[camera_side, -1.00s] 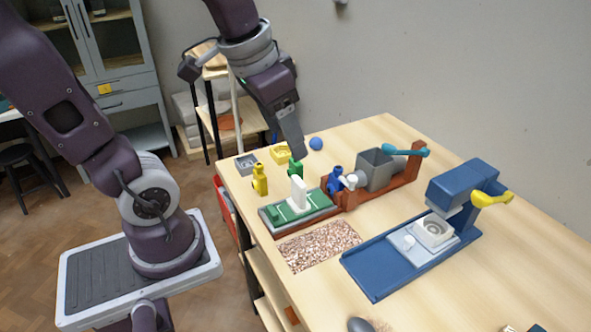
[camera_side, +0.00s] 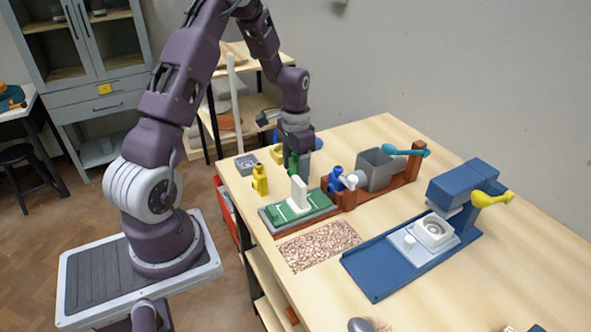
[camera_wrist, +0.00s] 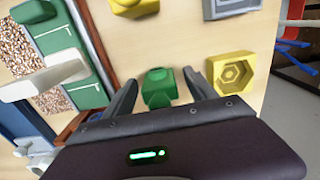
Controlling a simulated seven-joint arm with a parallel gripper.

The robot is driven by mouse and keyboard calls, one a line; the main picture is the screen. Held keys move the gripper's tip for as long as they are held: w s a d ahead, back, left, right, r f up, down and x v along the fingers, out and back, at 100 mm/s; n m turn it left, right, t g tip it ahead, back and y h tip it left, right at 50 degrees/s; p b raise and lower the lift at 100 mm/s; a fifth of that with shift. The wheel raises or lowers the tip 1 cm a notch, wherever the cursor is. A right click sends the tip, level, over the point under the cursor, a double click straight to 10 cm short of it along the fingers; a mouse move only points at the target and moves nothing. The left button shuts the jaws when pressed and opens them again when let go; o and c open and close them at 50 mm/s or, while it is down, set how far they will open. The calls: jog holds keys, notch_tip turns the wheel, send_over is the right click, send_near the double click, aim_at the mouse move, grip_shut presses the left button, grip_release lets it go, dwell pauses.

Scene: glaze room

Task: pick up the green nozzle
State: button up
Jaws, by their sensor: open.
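The green nozzle (camera_side: 293,164) stands on the wooden table behind the green-topped board, partly hidden by my gripper in the side view. In the wrist view the green nozzle (camera_wrist: 160,88) shows between the two fingers, with its lower part hidden by my gripper's body. My gripper (camera_wrist: 160,82) is open, with one finger on each side of the nozzle and nothing visibly clamped. In the side view my gripper (camera_side: 303,165) points down at the nozzle. I cannot tell whether a finger touches it.
A yellow nozzle (camera_side: 260,180) stands close by at left. A yellow block with a hexagonal recess (camera_wrist: 232,74) and a grey block (camera_side: 246,164) lie near. The green-topped board (camera_side: 315,206) with a white upright, a blue nozzle (camera_side: 335,180) and a grey hopper (camera_side: 377,168) stand to the right.

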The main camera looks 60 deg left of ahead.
grip_shut()
